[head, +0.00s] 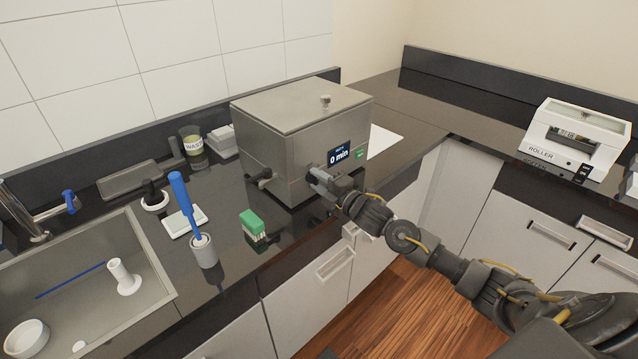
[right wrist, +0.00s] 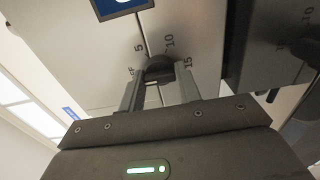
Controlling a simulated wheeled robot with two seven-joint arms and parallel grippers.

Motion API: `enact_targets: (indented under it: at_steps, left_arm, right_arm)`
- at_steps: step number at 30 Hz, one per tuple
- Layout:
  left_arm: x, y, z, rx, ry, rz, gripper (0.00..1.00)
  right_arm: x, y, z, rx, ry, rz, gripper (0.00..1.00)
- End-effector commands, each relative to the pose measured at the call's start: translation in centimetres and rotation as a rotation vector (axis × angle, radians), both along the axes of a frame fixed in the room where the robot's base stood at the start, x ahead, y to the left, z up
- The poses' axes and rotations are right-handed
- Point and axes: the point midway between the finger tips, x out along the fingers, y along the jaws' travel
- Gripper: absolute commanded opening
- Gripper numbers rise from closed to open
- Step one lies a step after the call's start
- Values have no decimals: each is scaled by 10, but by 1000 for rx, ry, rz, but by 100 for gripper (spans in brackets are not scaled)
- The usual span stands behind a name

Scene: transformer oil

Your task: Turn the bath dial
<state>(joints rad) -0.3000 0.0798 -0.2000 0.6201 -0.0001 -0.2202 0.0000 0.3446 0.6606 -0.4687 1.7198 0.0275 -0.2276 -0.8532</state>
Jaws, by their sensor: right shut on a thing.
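The bath (head: 290,135) is a grey metal box with a lid and knob, standing on the dark counter. Its front display (head: 340,156) reads 0 min. In the right wrist view the dark dial (right wrist: 160,70) sits on the bath's front panel, with marks 5, 10 and 15 around it. My right gripper (head: 322,180) is at the bath's front; in the wrist view its two fingers (right wrist: 160,88) are shut on the dial. In the head view the gripper hides the dial. My left gripper is not in view.
A dark spout or handle (head: 263,178) sticks out at the bath's lower left. A green-topped block (head: 252,224), a blue-handled tool in a grey holder (head: 204,250) and a waste beaker (head: 193,147) stand left of it. The sink (head: 75,290) is at left, the roller (head: 575,140) at right.

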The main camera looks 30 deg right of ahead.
Motion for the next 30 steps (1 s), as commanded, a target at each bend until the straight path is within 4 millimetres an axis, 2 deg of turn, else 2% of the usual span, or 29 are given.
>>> enact_targets:
  at_steps: [13, 14, 18, 26, 30]
  left_arm:
    - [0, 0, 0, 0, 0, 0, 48]
    - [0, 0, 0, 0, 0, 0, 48]
    - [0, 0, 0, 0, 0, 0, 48]
    - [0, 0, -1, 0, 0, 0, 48]
    - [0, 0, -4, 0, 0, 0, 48]
  right_arm:
    - [0, 0, 0, -9, -3, 0, 11]
    - [0, 0, 0, -9, -3, 0, 37]
    - [0, 0, 0, -8, -2, 0, 56]
    - [0, 0, 0, -8, -2, 0, 56]
    - [-10, -3, -2, -8, -1, 1, 56]
